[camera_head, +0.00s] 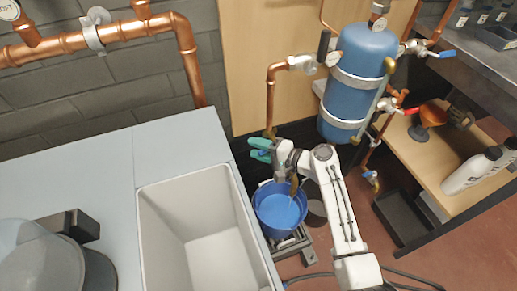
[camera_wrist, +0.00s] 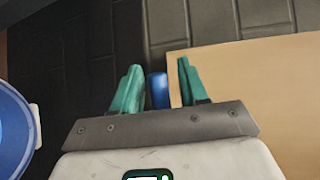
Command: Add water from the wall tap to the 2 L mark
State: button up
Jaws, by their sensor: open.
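A blue bucket (camera_head: 261,222) stands low between the white sink and my arm, on a grey stand. Its inside shows a flat lighter blue surface; I cannot read any litre mark. A copper pipe (camera_head: 271,100) comes down the wall panel to a brass fitting, partly hidden by my gripper. My gripper (camera_head: 259,150), with green fingers, is open above and behind the bucket. In the wrist view, a blue handle-like piece (camera_wrist: 157,90) shows between the spread fingers (camera_wrist: 156,80); I cannot tell if they touch it. A rounded blue rim at the left edge looks like the bucket (camera_wrist: 12,130).
A white sink (camera_head: 165,225) in a grey counter lies left. A blue tank (camera_head: 350,75) with valves hangs on the wooden panel. A wooden shelf (camera_head: 440,165) with white bottles (camera_head: 470,172) is at the right. Dark hoses lie on the red floor.

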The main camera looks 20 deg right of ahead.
jog(key=shift+c, duration=0.4)
grip_shut()
jog(key=shift+w+d+m+t+h+p, duration=0.1)
jog(key=shift+w+m+t+h+p, duration=0.55)
jog(key=shift+m+h+p, duration=0.3)
jog(key=shift+w+d+m+t+h+p, duration=0.1)
jog(key=shift+w+m+t+h+p, duration=0.55)
jog(key=shift+m+h, duration=0.5)
jog(key=shift+s, duration=0.1)
jog(key=shift+o, duration=0.4)
grip_release()
jog(key=shift+a, duration=0.1)
